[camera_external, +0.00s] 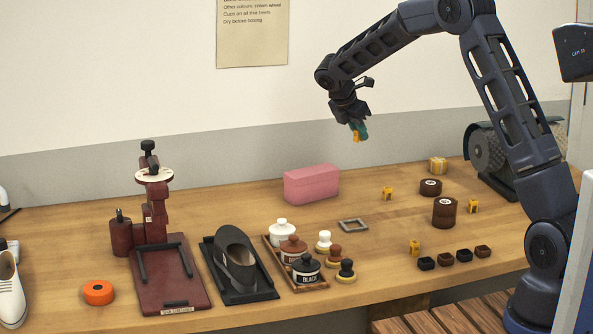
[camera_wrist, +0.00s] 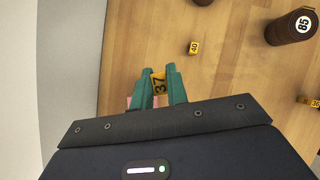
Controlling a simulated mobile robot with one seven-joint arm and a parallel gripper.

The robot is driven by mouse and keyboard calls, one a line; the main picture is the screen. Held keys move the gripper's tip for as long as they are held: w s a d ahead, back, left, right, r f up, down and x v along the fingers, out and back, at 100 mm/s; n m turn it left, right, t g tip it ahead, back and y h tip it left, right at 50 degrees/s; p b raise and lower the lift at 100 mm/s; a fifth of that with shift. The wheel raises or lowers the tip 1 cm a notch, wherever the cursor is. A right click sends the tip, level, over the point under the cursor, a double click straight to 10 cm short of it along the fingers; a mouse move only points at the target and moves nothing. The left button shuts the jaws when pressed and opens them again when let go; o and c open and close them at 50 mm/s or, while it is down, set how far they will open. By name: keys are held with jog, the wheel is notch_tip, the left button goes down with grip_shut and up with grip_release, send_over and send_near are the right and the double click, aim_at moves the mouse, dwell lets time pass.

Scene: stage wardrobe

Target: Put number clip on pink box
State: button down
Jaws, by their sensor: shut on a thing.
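My gripper (camera_external: 359,131) is in the air above the table, to the right of and higher than the pink box (camera_external: 311,184). In the wrist view its green fingers (camera_wrist: 160,84) are shut on a yellow number clip marked 37 (camera_wrist: 159,83). The clip also shows as a small yellow patch at the fingertips in the external view (camera_external: 355,136). The pink box is closed and stands at the back of the table near the wall.
More yellow clips stand on the table, one marked 40 (camera_wrist: 194,47) in the wrist view. Brown cylinders (camera_external: 444,212) stand at the right. A grey frame (camera_external: 353,225), jars on a tray (camera_external: 308,284), a shoe on a black stand (camera_external: 237,262) and a dark red press (camera_external: 160,240) lie nearer the front.

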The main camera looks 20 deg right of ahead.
aim_at(315, 168)
jog(key=w+a+r+n+t+y, duration=0.1)
jog(key=w+a+r+n, duration=0.1)
jog(key=a+r, duration=0.4)
jog(key=w+a+r+n+t, duration=0.1)
jog(key=a+r+n, duration=0.2)
jog(key=a+r, duration=0.35)
notch_tip(315, 168, down, 20)
jog(key=shift+f, duration=0.25)
jog(key=shift+f, duration=0.2)
jog(key=c, duration=1.4)
grip_release()
jog(key=shift+r, duration=0.1)
